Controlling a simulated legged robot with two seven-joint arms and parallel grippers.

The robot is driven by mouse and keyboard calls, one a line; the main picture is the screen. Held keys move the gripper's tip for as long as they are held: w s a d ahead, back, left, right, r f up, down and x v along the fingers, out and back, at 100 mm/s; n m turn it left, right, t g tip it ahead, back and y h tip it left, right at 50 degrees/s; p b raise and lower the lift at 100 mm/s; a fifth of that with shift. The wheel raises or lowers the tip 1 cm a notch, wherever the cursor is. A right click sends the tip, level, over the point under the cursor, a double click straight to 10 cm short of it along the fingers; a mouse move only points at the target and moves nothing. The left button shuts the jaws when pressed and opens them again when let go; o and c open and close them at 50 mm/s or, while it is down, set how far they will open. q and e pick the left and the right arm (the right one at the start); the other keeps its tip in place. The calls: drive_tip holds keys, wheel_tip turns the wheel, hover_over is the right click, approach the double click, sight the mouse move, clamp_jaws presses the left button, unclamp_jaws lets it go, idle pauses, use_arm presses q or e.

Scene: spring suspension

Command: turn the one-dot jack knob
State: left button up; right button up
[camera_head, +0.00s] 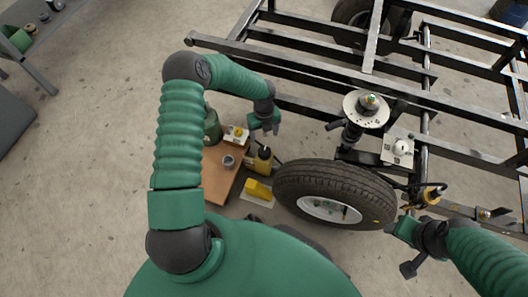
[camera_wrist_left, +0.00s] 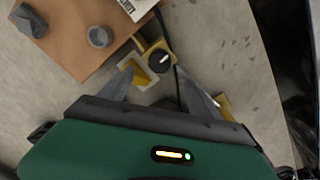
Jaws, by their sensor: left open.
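A black round knob with a white pointer line (camera_wrist_left: 159,60) sits on a yellow jack body in the left wrist view. In the head view this jack (camera_head: 259,160) stands beside the brown board, left of the wheel. I cannot make out a dot mark on it. My left gripper (camera_head: 264,129) is open and empty above the jack and points down. In the left wrist view its fingertips (camera_wrist_left: 157,70) appear on either side of the knob, and contact cannot be seen. My right gripper (camera_head: 399,230) is right of the wheel; its jaws are unclear.
The tyre (camera_head: 336,184) and the dark metal frame (camera_head: 300,60) lie to the right. The brown board (camera_head: 216,178) bears a grey cup (camera_head: 228,161) and a yellow-and-white box (camera_head: 236,134). A yellow block (camera_head: 259,190) lies in front. A dark cable runs from the jack.

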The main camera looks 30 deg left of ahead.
use_arm(q)
wheel_tip(320, 180, down, 13)
drive_tip(key=b, duration=0.6)
drive_tip(key=shift+f+b, duration=0.15)
drive_tip(key=shift+b, duration=0.2)
drive_tip(key=c, duration=1.4)
